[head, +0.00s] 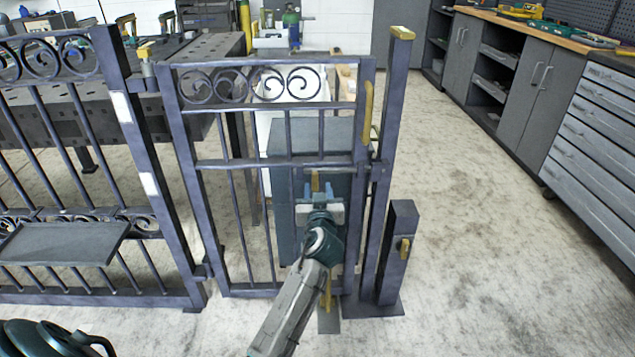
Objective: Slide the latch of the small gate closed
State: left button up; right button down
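The small gate (262,163) stands upright in the middle of the head view, with scrolls along its top. It appears lined up with the tall post (391,110) on its right. A yellow upright handle (367,108) is near the gate's upper right edge. A small yellow piece (315,182), possibly part of the latch, shows at the tips of my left gripper (319,190). The gripper is in front of the gate's lower right part. Its hand hides what lies behind, and I cannot tell whether its fingers touch or hold the yellow piece. My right gripper is out of view.
A fixed fence panel (75,170) with a grey shelf (63,243) stands left. A short post (398,252) with a yellow fitting stands right of the gate. Grey cabinets (540,90) line the right wall. The floor between is clear. A dark teal rounded object (40,340) is at lower left.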

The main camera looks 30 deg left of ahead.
pick_arm(q)
jog(key=v, duration=0.6)
jog(key=shift+w, duration=0.1)
